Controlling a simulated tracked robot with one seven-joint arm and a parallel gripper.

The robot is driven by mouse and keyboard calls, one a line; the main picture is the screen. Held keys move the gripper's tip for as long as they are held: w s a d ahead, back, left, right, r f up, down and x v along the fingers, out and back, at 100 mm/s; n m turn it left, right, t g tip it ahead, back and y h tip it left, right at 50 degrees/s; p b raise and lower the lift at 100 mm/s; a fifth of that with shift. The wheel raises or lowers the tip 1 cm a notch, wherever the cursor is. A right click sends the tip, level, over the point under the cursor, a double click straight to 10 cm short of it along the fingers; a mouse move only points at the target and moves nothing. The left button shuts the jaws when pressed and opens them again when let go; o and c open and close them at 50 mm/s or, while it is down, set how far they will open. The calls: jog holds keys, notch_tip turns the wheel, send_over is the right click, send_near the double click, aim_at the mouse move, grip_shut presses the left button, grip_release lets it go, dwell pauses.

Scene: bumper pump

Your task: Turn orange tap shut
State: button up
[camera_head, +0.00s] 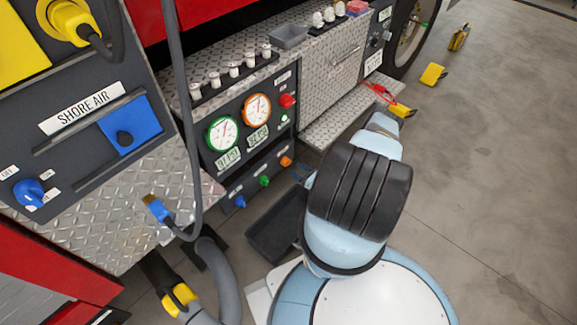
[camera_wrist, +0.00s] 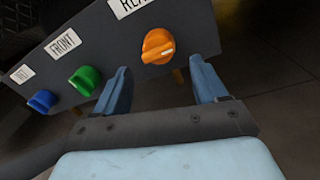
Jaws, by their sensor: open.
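The orange tap (camera_wrist: 158,46) is a round knob with a raised grip bar and a pale mark at its right end. It sits on a dark panel, under a label that reads as "REAR", partly cut off. My gripper (camera_wrist: 165,80) is open in the wrist view, its two blue fingers pointing at the panel with the orange tap between and just beyond their tips. I see no contact. In the head view the orange tap (camera_head: 286,161) is the rightmost of three on the low panel.
A green tap (camera_wrist: 85,80) labelled FRONT and a blue tap (camera_wrist: 42,101) are left of the orange one. Above them in the head view are two gauges (camera_head: 257,109) and a red knob (camera_head: 287,100). A black tray (camera_head: 276,228) lies below. Open floor (camera_head: 480,170) is at right.

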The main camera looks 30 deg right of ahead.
aim_at(286, 162)
jog(key=shift+x, duration=2.75)
